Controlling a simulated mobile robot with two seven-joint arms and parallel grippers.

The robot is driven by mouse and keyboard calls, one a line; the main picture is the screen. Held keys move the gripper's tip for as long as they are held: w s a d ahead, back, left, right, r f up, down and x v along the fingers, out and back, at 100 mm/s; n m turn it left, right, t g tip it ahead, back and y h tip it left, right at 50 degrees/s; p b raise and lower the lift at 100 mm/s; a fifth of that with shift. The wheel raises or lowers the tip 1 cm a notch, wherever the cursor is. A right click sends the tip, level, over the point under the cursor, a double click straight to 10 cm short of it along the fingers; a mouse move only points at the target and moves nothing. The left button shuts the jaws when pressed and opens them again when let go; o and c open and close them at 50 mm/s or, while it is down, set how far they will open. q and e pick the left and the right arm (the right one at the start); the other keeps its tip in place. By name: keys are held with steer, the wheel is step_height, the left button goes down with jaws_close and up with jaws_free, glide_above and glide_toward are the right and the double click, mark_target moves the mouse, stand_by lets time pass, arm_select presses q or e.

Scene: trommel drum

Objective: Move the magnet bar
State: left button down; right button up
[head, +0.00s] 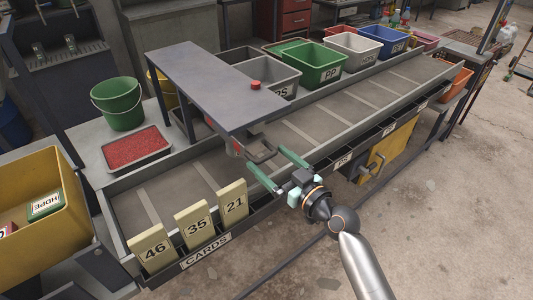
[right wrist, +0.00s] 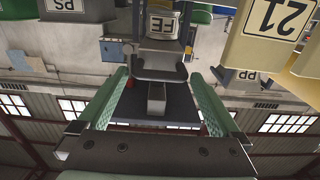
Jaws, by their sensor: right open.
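A dark grey handle-like loop (head: 261,150) juts out from under the front edge of a raised grey plate (head: 205,78); it looks like part of the magnet bar, whose body is mostly hidden under the plate. In the right wrist view the dark handle (right wrist: 158,66) lies ahead, between the fingers in the picture, with a plate marked FE (right wrist: 162,26) by it. My right gripper (head: 264,168) is open, with its green fingers pointing at the handle. I cannot tell if they touch it. It also shows in the right wrist view (right wrist: 158,80). My left gripper is not in view.
Cards 46, 35 and 21 (head: 233,203) stand in the conveyor's near trough. A red-filled tray (head: 136,150) and green bucket (head: 118,105) are at left. A red button (head: 255,85) is on the plate. Several coloured bins (head: 318,66) line the far side.

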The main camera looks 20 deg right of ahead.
steer(key=shift+x, duration=1)
jaws_close()
